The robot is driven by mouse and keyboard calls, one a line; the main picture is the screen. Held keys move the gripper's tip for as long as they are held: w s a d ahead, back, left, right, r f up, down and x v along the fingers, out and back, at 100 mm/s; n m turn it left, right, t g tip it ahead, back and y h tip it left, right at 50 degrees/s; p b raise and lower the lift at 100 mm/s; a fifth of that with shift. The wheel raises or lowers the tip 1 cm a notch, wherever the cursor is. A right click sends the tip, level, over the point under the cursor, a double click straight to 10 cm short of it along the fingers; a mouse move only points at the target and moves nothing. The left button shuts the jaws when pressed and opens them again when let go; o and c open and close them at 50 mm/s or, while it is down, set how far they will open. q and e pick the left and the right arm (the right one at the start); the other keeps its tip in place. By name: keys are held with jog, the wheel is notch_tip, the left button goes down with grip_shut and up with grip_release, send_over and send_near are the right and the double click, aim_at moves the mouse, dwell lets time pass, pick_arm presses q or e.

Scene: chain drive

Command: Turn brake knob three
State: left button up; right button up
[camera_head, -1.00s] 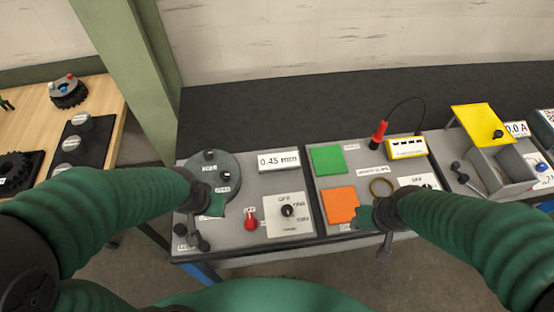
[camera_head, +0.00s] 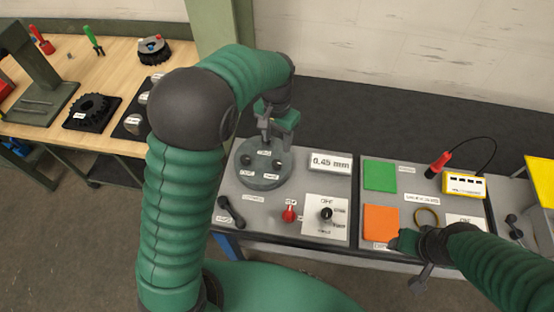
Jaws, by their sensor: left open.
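A round grey disc (camera_head: 264,181) with small black knobs and white labels sits on the left grey panel. One knob (camera_head: 246,161) is on its left and another knob (camera_head: 277,164) on its right. The labels are too small to read, so I cannot tell which knob is number three. My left gripper (camera_head: 266,138) is open, pointing down over the far edge of the disc, and hides that part. I cannot tell whether it touches a knob there. My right gripper (camera_head: 403,243) is low over the front of the middle panel, near an orange square (camera_head: 381,221); its jaws are unclear.
The left panel also has a 0.45 mm display (camera_head: 331,162), a red knob (camera_head: 290,213), a black rotary switch (camera_head: 326,214) and a black handle (camera_head: 231,212). A green square (camera_head: 380,175) and a red probe (camera_head: 438,164) are right. A wooden bench (camera_head: 95,62) stands left.

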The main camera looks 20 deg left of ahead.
aim_at(277, 162)
pick_arm(q)
notch_tip(277, 162, down, 12)
jog(key=shift+w+f+p, duration=0.1)
jog(key=shift+p, duration=0.55)
grip_shut()
